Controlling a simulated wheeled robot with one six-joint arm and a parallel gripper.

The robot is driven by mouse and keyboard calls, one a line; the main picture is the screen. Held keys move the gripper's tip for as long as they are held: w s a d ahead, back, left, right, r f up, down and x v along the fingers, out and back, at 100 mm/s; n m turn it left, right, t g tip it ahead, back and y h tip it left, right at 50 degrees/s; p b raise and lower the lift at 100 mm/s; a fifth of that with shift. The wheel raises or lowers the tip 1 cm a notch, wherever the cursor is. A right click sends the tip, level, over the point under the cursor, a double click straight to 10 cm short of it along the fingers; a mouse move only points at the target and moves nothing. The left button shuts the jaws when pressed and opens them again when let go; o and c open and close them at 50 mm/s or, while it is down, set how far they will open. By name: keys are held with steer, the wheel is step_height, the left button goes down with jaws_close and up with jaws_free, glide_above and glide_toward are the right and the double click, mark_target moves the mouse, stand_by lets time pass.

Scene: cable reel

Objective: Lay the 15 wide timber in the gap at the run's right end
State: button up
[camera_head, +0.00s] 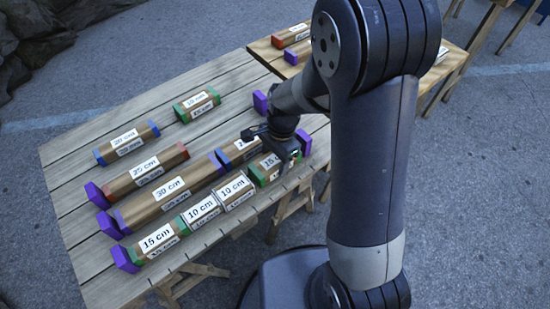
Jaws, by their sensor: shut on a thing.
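The front run on the near table edge starts at a purple end block (124,259). Along it lie a green-ended 15 cm timber (160,239), a 10 cm timber (200,211) and another 10 cm timber (236,191). At the run's right end is another green-ended 15 cm timber (268,170), in line between the 10 cm timber and a purple end block (304,143). My gripper (287,155) is shut on this right timber, from above near its right end. The fingers partly hide it. I cannot tell whether it rests fully on the table.
Behind lie a 30 cm timber (172,193), a blue-ended timber (238,151), a red-ended 25 cm timber (145,173), a blue-ended 20 cm timber (127,142) and a green-ended 15 cm timber (197,106). A second table (262,48) with timbers stands behind. The plank table (80,150) is bare at back left.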

steer(key=shift+f, duration=0.3)
steer(key=o, duration=1.2)
steer(key=shift+c, duration=0.2)
steer(key=shift+r, duration=0.1)
steer(key=r, duration=0.3)
steer(key=d+r+p, duration=0.1)
steer(key=r, duration=0.3)
steer(key=r+p, duration=0.1)
steer(key=r, duration=0.2)
steer(key=shift+w+d+r, duration=0.2)
steer(key=shift+w+r, duration=0.1)
steer(key=shift+w, duration=0.1)
steer(key=f, duration=0.3)
steer(key=a+f+b, duration=0.1)
steer(key=f, duration=0.3)
steer(key=s+f+b, duration=0.1)
steer(key=f, duration=0.2)
steer(key=shift+a+f, duration=0.2)
steer(key=shift+f, duration=0.15)
steer(key=shift+r, duration=0.35)
